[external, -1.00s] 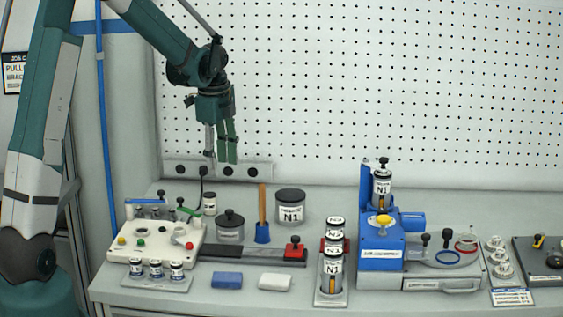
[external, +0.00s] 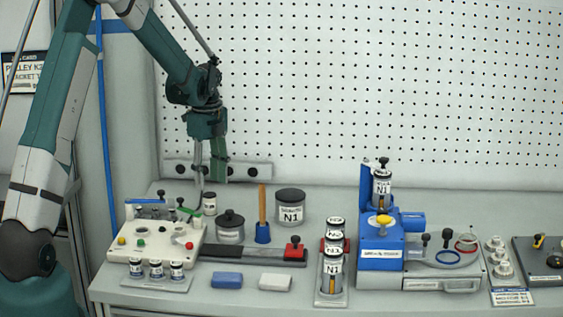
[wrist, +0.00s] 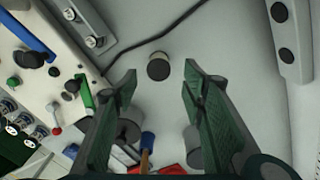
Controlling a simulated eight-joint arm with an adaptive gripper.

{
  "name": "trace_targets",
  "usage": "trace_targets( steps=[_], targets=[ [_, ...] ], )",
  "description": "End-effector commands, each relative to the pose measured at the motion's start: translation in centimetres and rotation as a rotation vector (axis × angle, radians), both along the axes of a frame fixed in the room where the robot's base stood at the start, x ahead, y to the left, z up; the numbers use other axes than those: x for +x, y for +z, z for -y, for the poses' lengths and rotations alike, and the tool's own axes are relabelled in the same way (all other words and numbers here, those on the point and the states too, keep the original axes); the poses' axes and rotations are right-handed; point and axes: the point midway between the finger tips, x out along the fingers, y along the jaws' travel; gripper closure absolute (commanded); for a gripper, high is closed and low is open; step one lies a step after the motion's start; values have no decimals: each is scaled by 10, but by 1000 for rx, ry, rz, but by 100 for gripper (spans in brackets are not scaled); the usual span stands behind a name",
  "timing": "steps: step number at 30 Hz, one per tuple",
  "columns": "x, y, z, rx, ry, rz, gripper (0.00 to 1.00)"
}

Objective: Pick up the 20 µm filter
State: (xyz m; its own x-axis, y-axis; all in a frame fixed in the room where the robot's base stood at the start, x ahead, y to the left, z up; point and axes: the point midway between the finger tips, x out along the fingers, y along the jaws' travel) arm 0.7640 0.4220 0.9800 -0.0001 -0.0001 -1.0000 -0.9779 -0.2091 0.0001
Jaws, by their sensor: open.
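My gripper (external: 210,180) is open and empty, pointing down above the back left of the bench. In the wrist view its green fingers (wrist: 160,77) stand apart. A small jar with a dark lid (wrist: 158,66) shows between and slightly beyond the fingertips, on the bench below. It is the small white-bodied jar (external: 209,204) in the external view, behind the control box. No label reading 20 µm is legible, so I cannot tell which item is the filter.
The control box (external: 140,244) stands left of the jar, and a lidded grey pot (external: 230,232) is in front. A wooden-handled tool (external: 262,205) rises beside a larger N1 jar (external: 291,212). A black cable (wrist: 160,36) crosses behind. The pegboard (external: 330,90) backs the bench.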

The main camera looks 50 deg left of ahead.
Motion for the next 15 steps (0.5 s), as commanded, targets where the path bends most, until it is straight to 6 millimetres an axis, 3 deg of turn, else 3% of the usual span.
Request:
trace_targets(
  steps=[15],
  targets=[
    [0, -26, 0, 0, 1, 0, 59]
  ],
)
